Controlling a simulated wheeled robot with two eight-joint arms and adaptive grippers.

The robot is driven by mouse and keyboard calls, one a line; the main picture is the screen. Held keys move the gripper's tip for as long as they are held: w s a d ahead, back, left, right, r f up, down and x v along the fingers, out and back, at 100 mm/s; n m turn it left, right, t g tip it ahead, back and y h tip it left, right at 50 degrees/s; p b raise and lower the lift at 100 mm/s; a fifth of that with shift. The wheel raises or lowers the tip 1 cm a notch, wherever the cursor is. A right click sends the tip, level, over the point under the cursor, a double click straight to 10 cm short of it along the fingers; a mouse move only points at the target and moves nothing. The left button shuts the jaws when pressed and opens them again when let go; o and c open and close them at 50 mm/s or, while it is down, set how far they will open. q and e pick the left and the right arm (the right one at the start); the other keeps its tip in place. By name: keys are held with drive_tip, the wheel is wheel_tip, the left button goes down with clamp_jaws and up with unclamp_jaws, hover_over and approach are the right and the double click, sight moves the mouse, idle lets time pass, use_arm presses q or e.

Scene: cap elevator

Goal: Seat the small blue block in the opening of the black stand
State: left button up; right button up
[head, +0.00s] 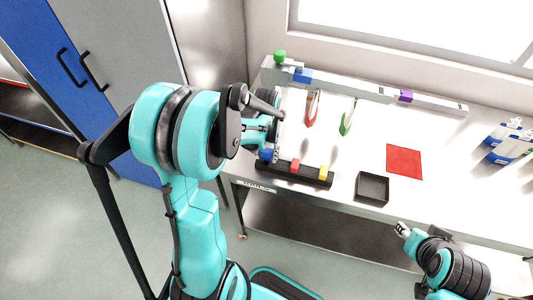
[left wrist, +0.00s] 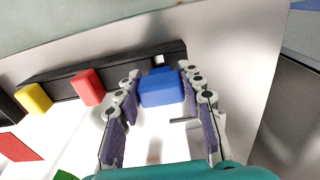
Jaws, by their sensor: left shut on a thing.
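The small blue block (left wrist: 161,88) is held between the two fingers of my left gripper (left wrist: 162,98) in the left wrist view. In the head view the blue block (head: 265,155) shows at the left end of the black stand (head: 308,178), partly covered by the gripper (head: 270,152). In the left wrist view the stand (left wrist: 122,64) runs behind the block, with a small pale gap just beyond it. I cannot tell whether the block touches the stand. A red block (head: 295,165) and a yellow block (head: 323,172) sit in the stand. My right gripper (head: 402,229) is by the table's front edge, its jaws unclear.
A black tray (head: 372,202) and a red square (head: 404,161) lie right of the stand. Red-handled (head: 311,108) and green-handled (head: 347,117) tools are behind it. A grey rail (head: 355,91) with coloured blocks runs along the back. Blue-and-white items (head: 508,142) stand at the right.

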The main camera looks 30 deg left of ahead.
drive_tip(key=shift+f+b, duration=0.3)
drive_tip(key=shift+b, duration=0.05)
idle(0.6)
drive_tip(key=shift+r, duration=0.1)
drive_tip(key=shift+f+b, duration=0.45)
drive_tip(key=shift+f, duration=0.1)
idle(1.8)
drive_tip(key=shift+r, duration=0.2)
idle(0.6)
